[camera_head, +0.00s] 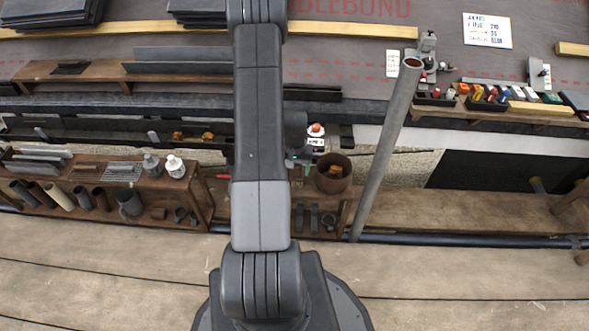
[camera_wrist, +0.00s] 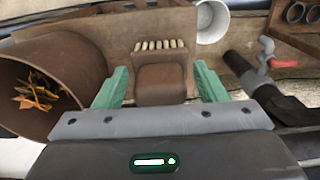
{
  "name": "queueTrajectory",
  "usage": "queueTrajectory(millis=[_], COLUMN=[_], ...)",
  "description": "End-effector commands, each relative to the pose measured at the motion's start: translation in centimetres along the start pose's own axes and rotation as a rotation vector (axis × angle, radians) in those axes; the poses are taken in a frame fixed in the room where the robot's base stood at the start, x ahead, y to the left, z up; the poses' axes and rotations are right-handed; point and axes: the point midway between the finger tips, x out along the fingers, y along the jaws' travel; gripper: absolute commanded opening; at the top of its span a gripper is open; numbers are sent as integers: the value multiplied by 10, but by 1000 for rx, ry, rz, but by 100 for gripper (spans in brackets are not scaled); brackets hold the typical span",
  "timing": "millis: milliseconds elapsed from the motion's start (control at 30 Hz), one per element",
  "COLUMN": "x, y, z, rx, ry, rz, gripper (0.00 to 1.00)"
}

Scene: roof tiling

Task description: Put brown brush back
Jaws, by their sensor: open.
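A brown block-shaped thing with a row of pale tufts, seemingly the brown brush (camera_wrist: 161,82), lies on a wooden surface (camera_wrist: 120,35) in the wrist view. My gripper (camera_wrist: 160,76) is open, with one green finger on each side of the brush. A gap shows on both sides, and I cannot tell how far below the fingertips the brush lies. In the head view my arm covers the middle, and I cannot make out the brush or the fingers there.
A brown bucket with orange leaves (camera_wrist: 75,62) stands close left of my gripper; the head view shows it too (camera_head: 333,181). A white cup (camera_wrist: 212,20) and a dark tool with a red part (camera_wrist: 270,80) are at right. A tall grey pole (camera_head: 385,150) leans nearby.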

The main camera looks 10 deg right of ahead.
Motion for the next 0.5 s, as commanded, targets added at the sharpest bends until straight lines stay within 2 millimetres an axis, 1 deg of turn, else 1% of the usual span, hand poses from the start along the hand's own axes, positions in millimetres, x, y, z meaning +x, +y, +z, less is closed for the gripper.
queueTrajectory(millis=[167,400,500], x=[-31,-84,-101], y=[0,0,0], z=[-1,-1,-1], rx=[0,0,0], ry=[4,4,3], rz=[0,0,0], gripper=[65,65,65])
